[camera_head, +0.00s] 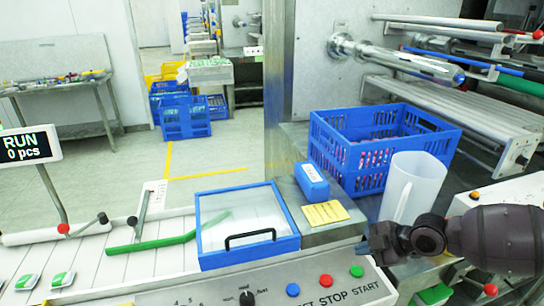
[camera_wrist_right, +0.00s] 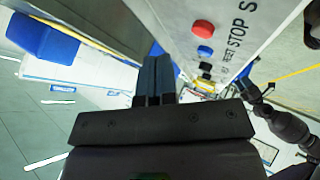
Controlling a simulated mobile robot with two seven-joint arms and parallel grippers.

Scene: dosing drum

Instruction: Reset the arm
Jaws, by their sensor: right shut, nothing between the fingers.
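My right gripper (camera_head: 378,240) is in front of the clear jug, at the right end of the button panel. In the right wrist view its two dark fingers (camera_wrist_right: 155,78) lie together with nothing between them. My right arm comes in from the right edge in the head view. My left arm is not in the head view. A dark jointed arm (camera_wrist_right: 285,122), which looks like my left one, shows at the right of the wrist view. Its fingers are too small to read.
A clear jug (camera_head: 412,188) and a blue crate (camera_head: 340,165) stand behind the right gripper. A blue block (camera_head: 312,182) and a yellow note (camera_head: 326,212) lie left of them. The blue-framed lid (camera_head: 248,262) and button panel (camera_head: 270,290) are left of the gripper.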

